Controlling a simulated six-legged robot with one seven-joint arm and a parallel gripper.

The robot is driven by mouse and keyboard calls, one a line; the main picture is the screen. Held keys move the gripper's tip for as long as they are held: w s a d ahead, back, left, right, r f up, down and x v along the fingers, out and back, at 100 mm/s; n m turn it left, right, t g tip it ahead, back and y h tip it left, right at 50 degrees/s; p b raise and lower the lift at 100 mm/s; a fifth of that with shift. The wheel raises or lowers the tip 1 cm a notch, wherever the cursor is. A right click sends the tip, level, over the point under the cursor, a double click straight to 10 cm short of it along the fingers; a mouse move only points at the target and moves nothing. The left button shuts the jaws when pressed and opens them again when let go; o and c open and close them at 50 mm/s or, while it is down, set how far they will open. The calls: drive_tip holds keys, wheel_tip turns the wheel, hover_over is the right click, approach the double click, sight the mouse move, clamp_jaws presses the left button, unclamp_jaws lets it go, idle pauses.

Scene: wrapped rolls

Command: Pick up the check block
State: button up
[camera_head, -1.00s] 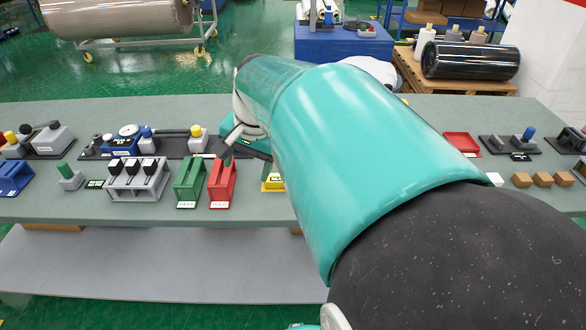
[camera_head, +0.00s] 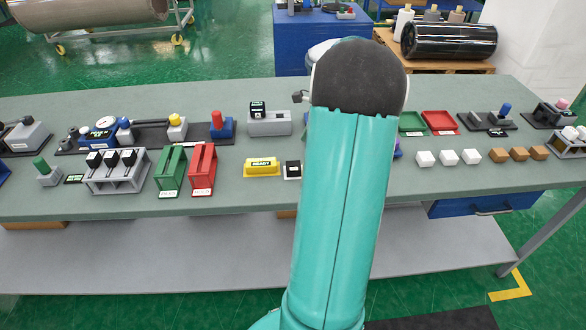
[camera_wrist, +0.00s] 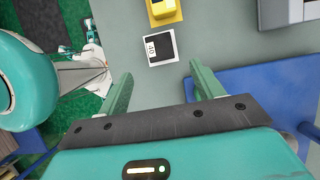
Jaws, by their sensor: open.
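No block in view carries a label I can read as "check", so I cannot tell which one is the check block. A small black block (camera_head: 292,170) on a white pad stands on the bench just right of the yellow READY block (camera_head: 262,167). In the wrist view, what looks like this black block (camera_wrist: 160,47) lies ahead of the fingertips, apart from them, with a small pale label; the yellow block (camera_wrist: 164,10) is beyond it. My gripper (camera_wrist: 161,84) is open with nothing between its green fingers. In the head view my arm mostly hides it.
White cubes (camera_head: 448,158) and brown blocks (camera_head: 519,154) lie to the right. A grey fixture (camera_head: 269,122) is behind. A blue drawer (camera_head: 480,204) hangs under the bench's front edge.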

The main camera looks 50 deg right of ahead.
sight(294, 165)
drive_tip(key=x, duration=0.8)
drive_tip(key=shift+w+a+f, duration=0.15)
drive_tip(key=shift+w+f, duration=0.05)
drive_tip(key=shift+w, duration=0.05)
drive_tip(key=c, duration=1)
drive_tip(key=shift+c, duration=0.4)
drive_tip(key=shift+r, duration=0.1)
